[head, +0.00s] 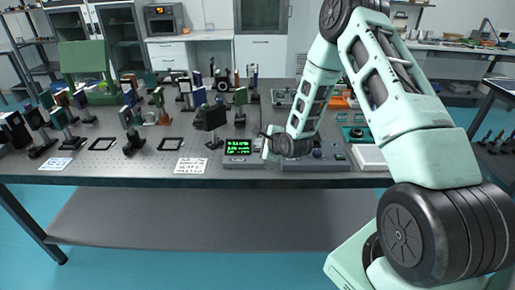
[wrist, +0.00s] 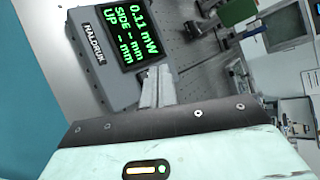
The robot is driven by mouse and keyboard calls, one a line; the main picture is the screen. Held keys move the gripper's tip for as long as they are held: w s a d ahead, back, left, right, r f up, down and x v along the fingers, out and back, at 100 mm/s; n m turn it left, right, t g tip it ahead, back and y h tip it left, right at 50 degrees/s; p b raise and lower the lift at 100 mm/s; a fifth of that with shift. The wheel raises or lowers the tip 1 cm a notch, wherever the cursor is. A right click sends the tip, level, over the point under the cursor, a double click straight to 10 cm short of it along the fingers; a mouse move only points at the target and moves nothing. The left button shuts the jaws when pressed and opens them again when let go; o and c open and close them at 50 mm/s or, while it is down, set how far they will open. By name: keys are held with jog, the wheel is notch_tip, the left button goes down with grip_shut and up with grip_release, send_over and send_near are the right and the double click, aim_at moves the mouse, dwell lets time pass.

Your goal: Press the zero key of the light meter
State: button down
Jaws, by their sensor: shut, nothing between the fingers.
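The light meter (head: 242,160) is a grey box with a lit green screen near the table's front edge in the head view. In the wrist view the meter (wrist: 90,45) is at upper left, turned on its side, marked HALDRUK. Its screen (wrist: 138,35) reads 0.11 mW, with dashes for SIDE and UP. My gripper (head: 266,138) is just right of the meter in the head view. In the wrist view my gripper's fingers (wrist: 158,80) are together and empty, reaching up beside the meter's right end; contact cannot be told. I cannot make out the zero key.
A grey-blue control box (head: 318,158) stands right of the meter, under my arm. A white card (head: 190,166) lies left of it. A dark block on a post (head: 211,118) stands behind left. Several optic mounts fill the table's left side.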

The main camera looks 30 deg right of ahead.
dwell(0.7)
jog(key=shift+w+d+f+b, duration=0.1)
jog(key=shift+f+b, duration=0.3)
jog(key=shift+f, duration=0.05)
jog(key=shift+w+f+b, duration=0.1)
jog(key=shift+f+b, duration=0.2)
jog(key=shift+f, duration=0.05)
dwell(0.6)
jog(key=shift+r, duration=0.1)
jog(key=shift+s+r+p, duration=0.2)
jog(key=shift+r+p, duration=0.35)
jog(key=shift+r, duration=0.15)
jog(key=r+p, duration=0.1)
jog(key=s+r+p, duration=0.1)
jog(key=r, duration=0.1)
jog(key=a+r+p, duration=0.1)
jog(key=shift+s+r, duration=0.2)
jog(key=shift+r, duration=0.15)
dwell(0.9)
